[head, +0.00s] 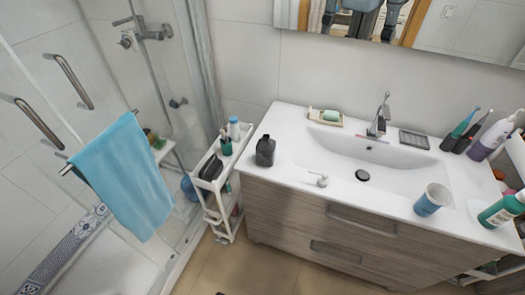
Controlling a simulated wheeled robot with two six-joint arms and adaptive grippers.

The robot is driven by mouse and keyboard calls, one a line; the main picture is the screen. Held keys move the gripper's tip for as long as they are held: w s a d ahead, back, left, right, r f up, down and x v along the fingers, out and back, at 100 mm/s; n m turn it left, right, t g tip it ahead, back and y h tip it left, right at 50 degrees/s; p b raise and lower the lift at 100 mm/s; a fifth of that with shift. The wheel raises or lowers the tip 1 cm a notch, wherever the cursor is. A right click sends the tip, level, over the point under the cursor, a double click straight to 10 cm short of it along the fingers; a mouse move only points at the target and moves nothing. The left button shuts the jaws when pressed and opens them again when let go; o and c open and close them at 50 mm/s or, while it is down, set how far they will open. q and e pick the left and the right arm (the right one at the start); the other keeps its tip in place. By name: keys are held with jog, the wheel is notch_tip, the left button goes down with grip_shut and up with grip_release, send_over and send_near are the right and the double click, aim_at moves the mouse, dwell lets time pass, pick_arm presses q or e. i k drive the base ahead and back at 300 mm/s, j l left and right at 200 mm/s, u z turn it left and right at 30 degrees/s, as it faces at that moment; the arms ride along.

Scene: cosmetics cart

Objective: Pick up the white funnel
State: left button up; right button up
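A small white object that looks like the funnel (319,180) lies on the white sink counter (285,160), near its front edge and left of the basin. Its white colour blends with the counter, so its exact pose is hard to tell. A dark bottle (265,151) stands to its left and behind it. Neither of my grippers shows directly in the head view.
A blue patterned cup (432,200) stands at the counter's front right, with a green bottle (502,210) beyond it. The faucet (379,118) rises behind the basin. A narrow white cart (212,184) stands left of the vanity. The counter around the funnel is clear.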

aim_at(438, 194)
jog(key=z, duration=1.6)
